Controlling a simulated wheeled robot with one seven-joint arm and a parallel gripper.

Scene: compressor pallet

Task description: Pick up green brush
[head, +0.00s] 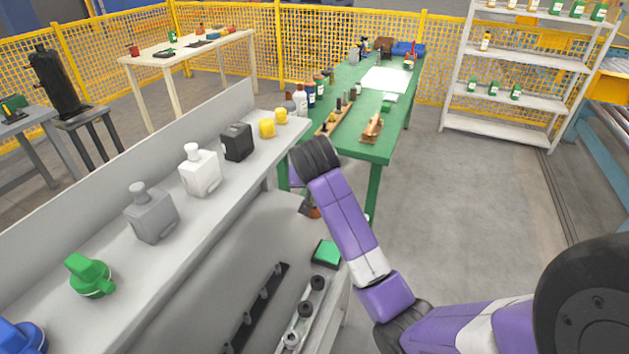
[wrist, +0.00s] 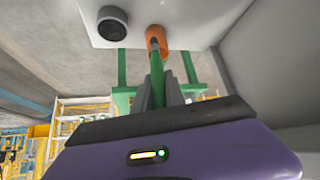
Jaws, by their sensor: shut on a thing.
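The green brush (wrist: 157,72) shows in the wrist view as a slim green handle with an orange end piece (wrist: 156,39). My gripper (wrist: 159,94) is shut on the green handle, with one grey finger on each side. The orange end points away from my gripper, close to a light grey surface; I cannot tell whether they touch. In the head view my gripper (head: 309,207) is mostly hidden behind my purple wrist, and a small orange-brown piece shows beside it.
A grey bench (head: 120,265) carries several bottle-like parts along the left. A green and black block (head: 326,253) lies low beside my arm. A green table (head: 372,150) with bottles and tools stands ahead. White shelves (head: 520,103) stand at the right; the floor between is clear.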

